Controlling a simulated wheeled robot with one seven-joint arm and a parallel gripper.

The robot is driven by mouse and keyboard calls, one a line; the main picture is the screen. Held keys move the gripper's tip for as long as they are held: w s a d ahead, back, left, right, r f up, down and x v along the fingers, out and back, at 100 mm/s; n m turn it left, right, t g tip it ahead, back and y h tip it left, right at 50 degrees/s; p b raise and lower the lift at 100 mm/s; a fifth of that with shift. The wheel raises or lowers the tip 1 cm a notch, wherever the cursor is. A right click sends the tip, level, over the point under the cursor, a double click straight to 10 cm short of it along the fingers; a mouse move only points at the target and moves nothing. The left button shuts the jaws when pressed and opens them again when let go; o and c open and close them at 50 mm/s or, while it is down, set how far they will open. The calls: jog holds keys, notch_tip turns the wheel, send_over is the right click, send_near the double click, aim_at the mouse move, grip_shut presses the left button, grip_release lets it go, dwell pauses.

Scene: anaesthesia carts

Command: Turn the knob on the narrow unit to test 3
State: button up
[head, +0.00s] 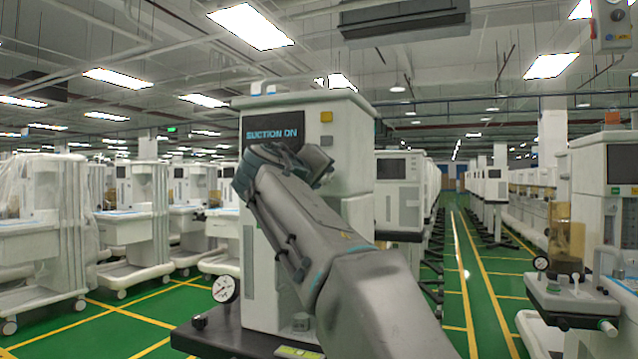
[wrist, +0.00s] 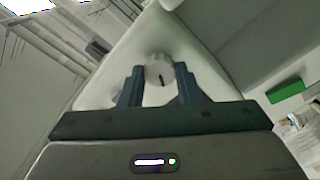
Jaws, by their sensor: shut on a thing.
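The narrow unit (head: 350,130) is a tall white cabinet in the middle of the head view. Its dark screen (head: 268,124) reads "SUCTION ON". My arm reaches up in front of it and hides much of its front, including the knob in the head view. In the wrist view the knob (wrist: 159,72) is round and pale with a dark pointer mark. My gripper (wrist: 160,75) is shut on the knob, with one dark finger on each side. The pointer mark runs close to upright in the wrist picture. I cannot read any position labels around it.
A dial gauge (head: 226,289) sits low at the unit's left, above a dark base (head: 215,335). Other white carts (head: 140,225) stand at the left. Another machine (head: 570,290) stands at the right. A green aisle with yellow lines (head: 465,270) is clear between them.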

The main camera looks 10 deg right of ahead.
jog(key=shift+f+m, duration=0.1)
jog(key=shift+m, duration=0.2)
jog(key=o, duration=1)
jog(key=v, duration=1.3)
jog(key=shift+s+a, duration=0.2)
jog(key=shift+s, duration=0.15)
